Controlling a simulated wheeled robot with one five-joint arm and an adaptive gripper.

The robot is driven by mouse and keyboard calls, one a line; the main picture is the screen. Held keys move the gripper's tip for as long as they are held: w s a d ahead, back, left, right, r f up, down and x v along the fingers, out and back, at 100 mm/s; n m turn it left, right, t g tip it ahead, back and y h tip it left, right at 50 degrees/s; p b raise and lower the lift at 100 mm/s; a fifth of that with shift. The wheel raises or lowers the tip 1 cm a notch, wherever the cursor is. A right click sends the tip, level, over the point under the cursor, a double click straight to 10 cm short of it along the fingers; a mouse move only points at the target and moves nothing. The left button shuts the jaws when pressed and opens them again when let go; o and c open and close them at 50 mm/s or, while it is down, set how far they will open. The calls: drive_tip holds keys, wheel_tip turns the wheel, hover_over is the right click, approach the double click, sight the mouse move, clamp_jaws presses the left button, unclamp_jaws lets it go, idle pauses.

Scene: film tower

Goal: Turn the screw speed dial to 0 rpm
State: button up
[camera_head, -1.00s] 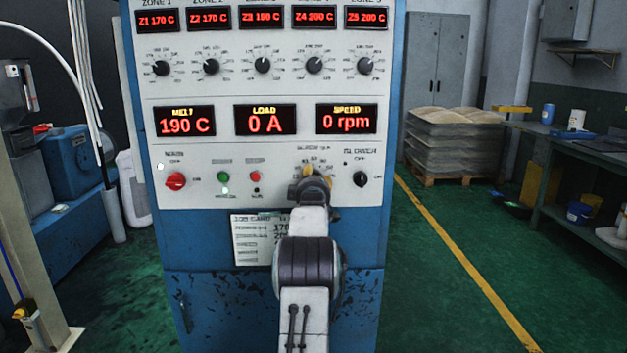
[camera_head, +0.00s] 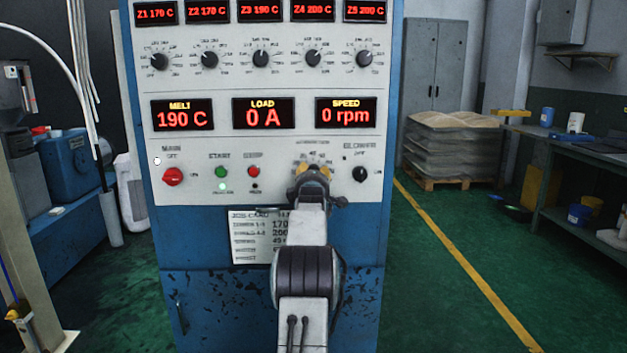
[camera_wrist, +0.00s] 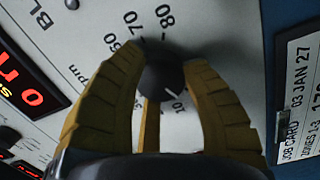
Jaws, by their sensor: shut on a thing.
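The screw speed dial is a black knob that shows in the wrist view (camera_wrist: 163,76), between the yellow fingers of my gripper (camera_wrist: 160,80). Its white pointer mark lies beside the printed 10; 60, 70 and 80 are also readable on the scale. In the head view my gripper (camera_head: 313,172) is at the low right of the panel, shut on the dial and covering most of it. Scale marks show just above the fingers. The speed display (camera_head: 345,113) reads 0 rpm.
The blower switch (camera_head: 360,174) is close right of my gripper. The red stop button (camera_head: 253,172), green start button (camera_head: 221,172) and red main switch (camera_head: 173,177) are to the left. A job card (camera_head: 255,240) hangs below.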

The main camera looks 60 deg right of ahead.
drive_tip(key=shift+w+a+n, duration=0.1)
drive_tip(key=shift+w+n, duration=0.05)
drive_tip(key=shift+n, duration=0.45)
drive_tip(key=o, duration=0.9)
drive_tip(key=shift+w, duration=0.15)
drive_tip(key=o, duration=0.3)
drive_tip(key=shift+s, duration=0.2)
drive_tip(key=v, duration=1.2)
